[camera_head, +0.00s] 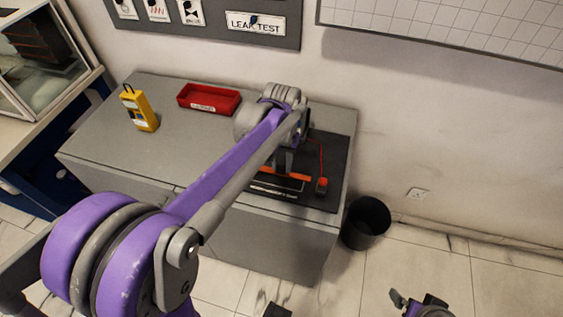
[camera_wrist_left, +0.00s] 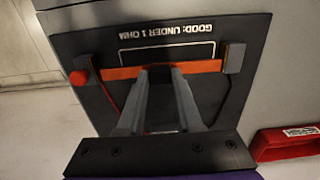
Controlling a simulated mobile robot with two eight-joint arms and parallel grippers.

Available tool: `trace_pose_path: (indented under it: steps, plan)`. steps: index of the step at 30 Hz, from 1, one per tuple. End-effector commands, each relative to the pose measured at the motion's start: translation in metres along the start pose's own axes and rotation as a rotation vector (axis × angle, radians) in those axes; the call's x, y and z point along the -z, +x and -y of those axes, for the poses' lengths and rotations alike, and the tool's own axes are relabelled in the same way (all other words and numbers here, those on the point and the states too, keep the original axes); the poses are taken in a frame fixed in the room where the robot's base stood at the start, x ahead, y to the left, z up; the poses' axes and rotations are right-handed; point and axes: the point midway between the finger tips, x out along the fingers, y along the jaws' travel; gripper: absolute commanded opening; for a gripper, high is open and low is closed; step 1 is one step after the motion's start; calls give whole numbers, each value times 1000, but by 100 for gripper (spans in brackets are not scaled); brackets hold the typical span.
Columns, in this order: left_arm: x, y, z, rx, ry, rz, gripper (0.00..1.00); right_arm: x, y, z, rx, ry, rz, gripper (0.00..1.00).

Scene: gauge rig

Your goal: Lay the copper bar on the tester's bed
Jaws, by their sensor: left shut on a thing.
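The copper bar (camera_wrist_left: 128,72) is an orange strip held crosswise between the tips of my left gripper (camera_wrist_left: 163,70), which is shut on it near its middle. The bar also shows in the head view (camera_head: 297,176), partly hidden by my left arm. The tester (camera_wrist_left: 203,100) is a dark board with a white "GOOD: UNDER 1 OHM" label. The bar spans across it, its right end at a grey block (camera_wrist_left: 235,58) and its left end near a red knob (camera_wrist_left: 78,78). I cannot tell whether the bar touches the bed. My right gripper (camera_head: 420,303) shows partly at the bottom edge.
The tester lies at the right end of a grey bench (camera_head: 115,150). A red tray (camera_head: 209,98) and a yellow meter (camera_head: 139,108) stand further left. A black bin (camera_head: 366,222) is on the floor by the bench. The bench's left part is mostly clear.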

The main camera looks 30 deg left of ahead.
Motion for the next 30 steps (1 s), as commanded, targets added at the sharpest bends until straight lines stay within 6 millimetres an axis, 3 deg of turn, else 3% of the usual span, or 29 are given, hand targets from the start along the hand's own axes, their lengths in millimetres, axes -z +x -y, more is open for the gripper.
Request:
trace_pose_path:
  steps: [30]
  plan:
    - [0,32,0,0,0,0,0,-12,18,0,0,0,7,100]
